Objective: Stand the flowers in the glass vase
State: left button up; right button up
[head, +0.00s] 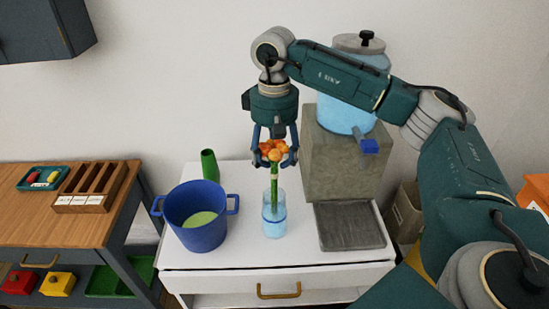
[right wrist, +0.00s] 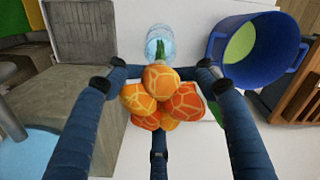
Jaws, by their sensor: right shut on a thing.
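The flowers (head: 274,152) are an orange bunch on a green stem. My right gripper (head: 274,162) points down and is shut on them just below the blooms, holding them upright. The clear glass vase (head: 274,224), with light blue water in its lower part, stands on the white cabinet directly below. The stem's lower end shows inside the vase's upper part. In the right wrist view the orange blooms (right wrist: 165,97) sit between the fingers (right wrist: 162,72), and the stem runs into the vase (right wrist: 159,40). My left gripper is not in view.
A blue pot (head: 196,236) stands left of the vase, with a green bottle (head: 209,165) behind it. A stone block (head: 343,158) with a blue water dispenser (head: 345,108) and a grey tray (head: 350,226) stand to the right. A wooden table (head: 70,225) is at the left.

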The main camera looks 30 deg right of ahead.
jog(key=o, duration=2)
jog(key=shift+c, duration=0.2)
notch_tip(320, 180, up, 12)
